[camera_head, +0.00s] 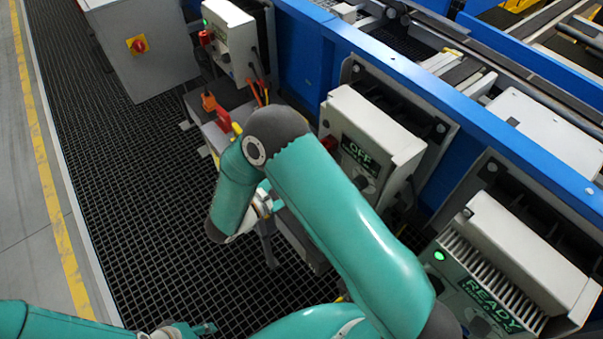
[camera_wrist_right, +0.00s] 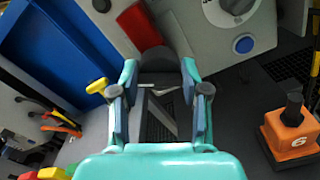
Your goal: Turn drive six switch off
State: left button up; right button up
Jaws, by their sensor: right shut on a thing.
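In the wrist view my right gripper (camera_wrist_right: 161,75) is shut on the dark end of a red switch handle (camera_wrist_right: 137,25), which sticks out from the side of a grey control box (camera_wrist_right: 190,45). In the head view my right arm covers this gripper. There a grey drive box (camera_head: 375,130) has a display (camera_head: 360,155) reading OFF, and a red part (camera_head: 330,143) shows at its left side. My left gripper (camera_head: 195,328) is low at the bottom edge, partly cut off; its opening cannot be made out.
An orange block marked 6 (camera_wrist_right: 290,130) with a black top stands right of the gripper. Orange-handled pliers (camera_wrist_right: 60,122) lie at the left. A neighbouring drive box (camera_head: 515,255) reads READY with a green lamp. A blue conveyor beam (camera_head: 430,80) runs behind; grating floor lies left.

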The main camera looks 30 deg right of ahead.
jog(key=n, duration=0.5)
jog(key=shift+d, duration=0.1)
jog(key=shift+n, duration=0.4)
jog(key=o, duration=1.1)
jog(key=a, duration=1.2)
jog(key=shift+s, duration=0.4)
